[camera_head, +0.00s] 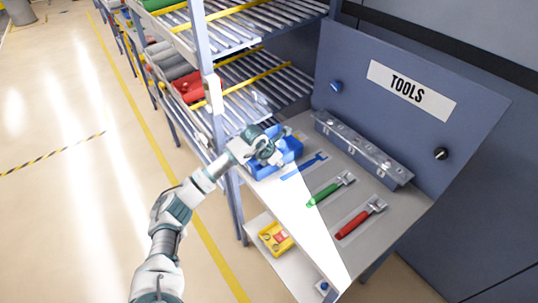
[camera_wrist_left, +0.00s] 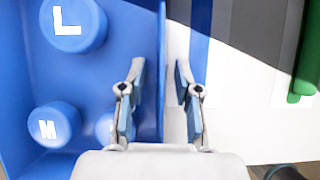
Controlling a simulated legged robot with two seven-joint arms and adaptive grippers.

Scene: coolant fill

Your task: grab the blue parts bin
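The blue parts bin (camera_head: 290,147) sits at the far left end of the grey tool bench, partly hidden by my left gripper (camera_head: 264,152), which reaches over it from the left. In the left wrist view the bin (camera_wrist_left: 80,90) fills the left side. It holds round blue caps, one marked L (camera_wrist_left: 72,22) and one marked M (camera_wrist_left: 52,124); another is partly hidden behind a finger. My left gripper (camera_wrist_left: 157,100) is open, its fingers on either side of the bin's right wall, with gaps showing. My right gripper is not in view.
Blue (camera_head: 304,166), green (camera_head: 325,193) and red (camera_head: 356,221) handled tools lie on the bench beside the bin. A blue upright panel marked TOOLS (camera_head: 410,90) stands behind. A yellow container (camera_head: 276,238) is on the lower shelf. A roller rack post (camera_head: 208,75) stands close to my left arm.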

